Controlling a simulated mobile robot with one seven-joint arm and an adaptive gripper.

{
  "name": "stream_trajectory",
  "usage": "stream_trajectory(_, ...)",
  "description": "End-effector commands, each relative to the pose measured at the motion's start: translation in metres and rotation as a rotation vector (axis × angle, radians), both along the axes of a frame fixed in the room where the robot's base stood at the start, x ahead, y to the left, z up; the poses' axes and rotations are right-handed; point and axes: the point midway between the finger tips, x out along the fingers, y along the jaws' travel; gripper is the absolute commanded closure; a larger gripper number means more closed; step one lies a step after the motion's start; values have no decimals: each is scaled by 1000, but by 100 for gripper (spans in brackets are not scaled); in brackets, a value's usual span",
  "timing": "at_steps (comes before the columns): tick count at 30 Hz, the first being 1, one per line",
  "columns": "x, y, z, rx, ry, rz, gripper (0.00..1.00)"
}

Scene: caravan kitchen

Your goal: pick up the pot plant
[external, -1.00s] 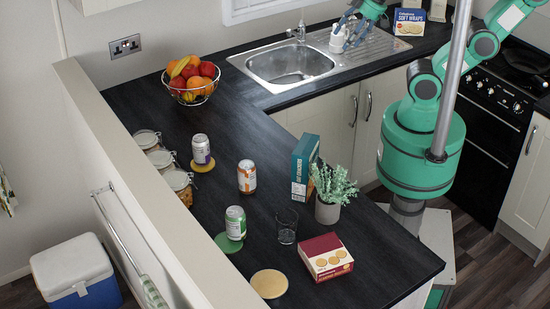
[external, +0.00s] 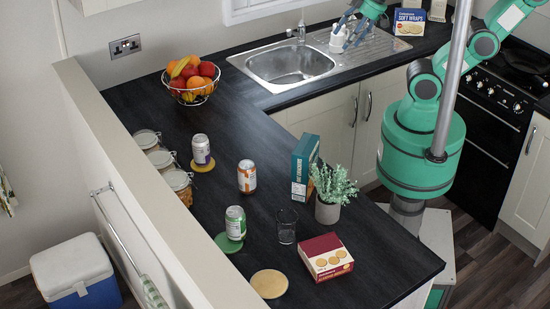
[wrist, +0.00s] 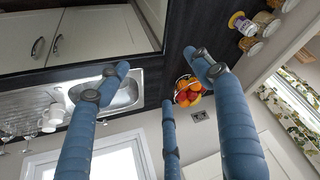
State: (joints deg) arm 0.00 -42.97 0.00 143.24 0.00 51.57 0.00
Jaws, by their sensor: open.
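The pot plant (external: 329,190) has green leafy sprigs in a grey pot. It stands upright on the dark worktop in the external view, near the right edge of the peninsula. It does not show in the wrist view. My gripper (external: 348,34) is far from it, at the back over the draining board beside the sink. In the wrist view my gripper's blue fingers (wrist: 160,90) are spread apart with nothing between them.
A teal box (external: 304,167) stands against the plant's back left. A clear glass (external: 287,226) and a red box (external: 326,257) are close in front. Several cans stand to the left. A fruit basket (external: 191,80) and sink (external: 288,64) lie further back.

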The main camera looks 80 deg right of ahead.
Motion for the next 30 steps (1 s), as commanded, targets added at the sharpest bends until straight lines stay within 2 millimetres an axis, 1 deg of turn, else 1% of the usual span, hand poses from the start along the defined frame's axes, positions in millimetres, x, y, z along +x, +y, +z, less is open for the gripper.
stream_trajectory(10, 0, 0, 0, 0, 0, 0, 34)
stream_trajectory(11, 0, 0, 0, 0, 0, 0, 32)
stream_trajectory(13, 0, 0, 0, 0, 0, 0, 18)
stream_trajectory(23, 0, 0, 1, 0, -1, 0, 18)
stream_trajectory(26, 1, 0, 8, 0, -2, 0, 18)
stream_trajectory(29, 1, 0, 23, 0, -3, 0, 18)
stream_trajectory(30, 1, 0, 31, 0, -3, 0, 18)
